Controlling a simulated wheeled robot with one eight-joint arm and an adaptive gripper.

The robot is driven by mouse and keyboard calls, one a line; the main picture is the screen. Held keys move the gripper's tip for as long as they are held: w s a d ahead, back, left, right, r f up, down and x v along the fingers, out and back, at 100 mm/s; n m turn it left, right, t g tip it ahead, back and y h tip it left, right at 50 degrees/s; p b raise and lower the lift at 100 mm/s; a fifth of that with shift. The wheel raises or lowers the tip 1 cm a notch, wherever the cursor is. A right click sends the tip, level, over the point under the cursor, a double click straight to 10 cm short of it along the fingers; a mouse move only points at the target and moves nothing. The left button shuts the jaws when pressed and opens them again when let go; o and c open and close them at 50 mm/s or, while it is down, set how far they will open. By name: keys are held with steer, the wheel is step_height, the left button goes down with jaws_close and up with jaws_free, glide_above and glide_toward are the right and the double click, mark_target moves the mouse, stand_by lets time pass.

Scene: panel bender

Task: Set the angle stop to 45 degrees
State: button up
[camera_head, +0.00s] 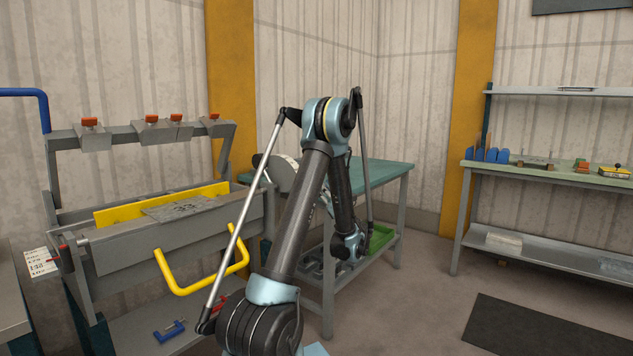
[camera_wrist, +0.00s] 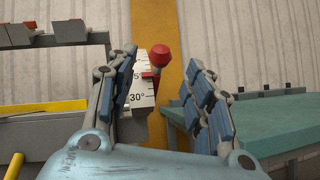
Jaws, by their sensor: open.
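The angle stop's white scale (camera_wrist: 146,92) shows between my gripper's fingers in the wrist view. It has tick marks, a "30°" label and, above it, a label partly hidden by the left finger, ending in 5. A red knob (camera_wrist: 160,55) with a red pointer piece sits at the scale's right edge, higher than the 30° mark. My gripper (camera_wrist: 161,62) is open, with one finger on each side of the scale and knob; contact cannot be told. In the head view the pale scale (camera_head: 283,172) is partly covered by my arm, and my gripper is not clearly visible.
The bender (camera_head: 170,225) stands at the left with red-topped clamps and a yellow U-shaped handle (camera_head: 200,288). A green-topped table (camera_head: 385,174) stands behind my arm. A workbench (camera_head: 560,175) is at the right. A dark mat (camera_head: 545,330) lies on open floor.

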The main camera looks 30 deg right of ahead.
steer(key=shift+v, duration=2.1)
